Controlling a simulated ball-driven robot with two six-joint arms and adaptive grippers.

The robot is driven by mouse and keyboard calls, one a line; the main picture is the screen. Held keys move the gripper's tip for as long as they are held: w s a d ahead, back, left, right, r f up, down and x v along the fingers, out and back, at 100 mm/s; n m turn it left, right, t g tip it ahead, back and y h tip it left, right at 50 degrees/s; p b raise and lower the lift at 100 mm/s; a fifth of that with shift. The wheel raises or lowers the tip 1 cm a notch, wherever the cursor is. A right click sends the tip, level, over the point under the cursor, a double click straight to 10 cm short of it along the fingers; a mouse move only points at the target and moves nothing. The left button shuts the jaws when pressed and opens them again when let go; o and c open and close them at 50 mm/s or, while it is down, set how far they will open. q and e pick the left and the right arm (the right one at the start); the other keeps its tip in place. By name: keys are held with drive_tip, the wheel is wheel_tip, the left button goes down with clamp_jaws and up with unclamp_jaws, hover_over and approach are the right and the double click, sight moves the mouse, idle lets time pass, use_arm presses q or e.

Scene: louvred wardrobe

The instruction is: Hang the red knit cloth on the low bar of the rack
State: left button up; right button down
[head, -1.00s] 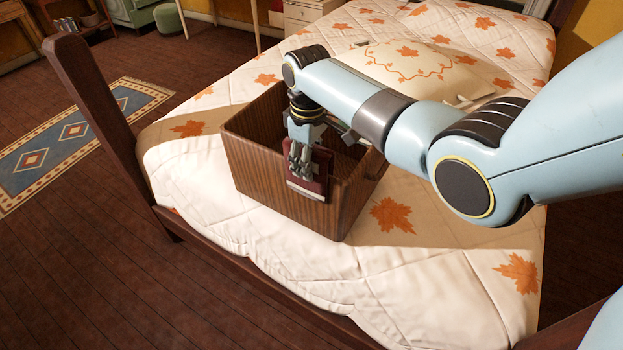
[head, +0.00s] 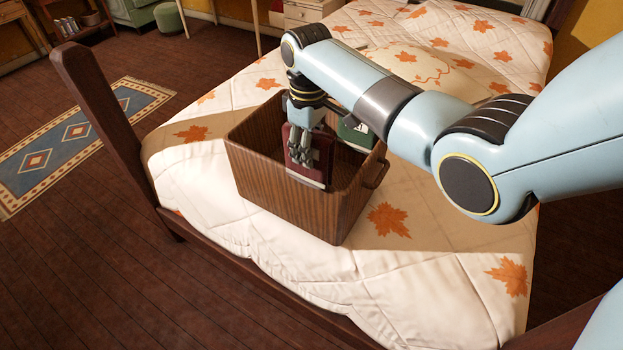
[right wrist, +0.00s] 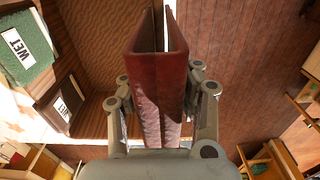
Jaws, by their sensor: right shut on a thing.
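My left gripper is not in view. No rack or low bar can be made out.
The box stands on the bed's leaf-patterned quilt (head: 440,275). A bedpost (head: 95,110) rises at left.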

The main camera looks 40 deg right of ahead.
drive_tip(key=shift+r, duration=1.95)
drive_tip(key=shift+f, duration=0.1)
